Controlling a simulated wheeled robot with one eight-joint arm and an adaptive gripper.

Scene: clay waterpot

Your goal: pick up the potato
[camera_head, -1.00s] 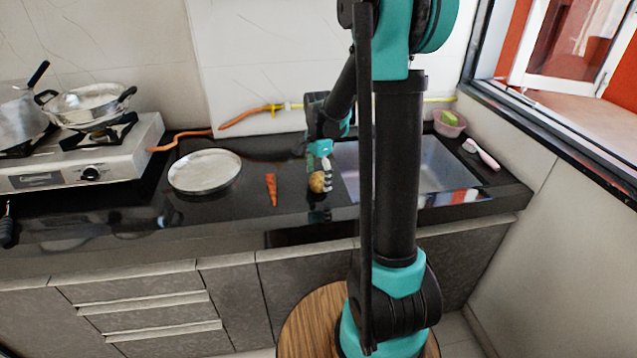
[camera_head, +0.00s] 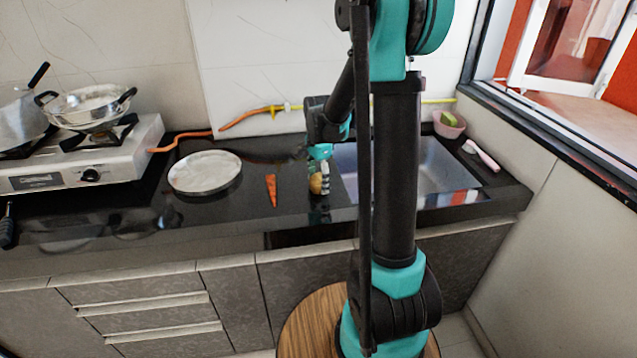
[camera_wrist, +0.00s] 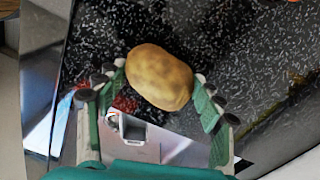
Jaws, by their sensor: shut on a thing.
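The potato (camera_wrist: 160,77) is a yellow-brown oval. In the wrist view it sits between the two green fingers of my gripper (camera_wrist: 160,92), with a fingertip touching each end. In the head view the potato (camera_head: 316,184) shows small at my gripper (camera_head: 320,181), just left of the sink and over the black counter. My gripper is shut on it. Whether the potato touches the counter or is slightly above it, I cannot tell.
A carrot (camera_head: 271,190) and a metal plate (camera_head: 190,187) lie left of the potato. A stove (camera_head: 135,147) with pans stands at the far left. Dark counter (camera_head: 240,213) is clear in front.

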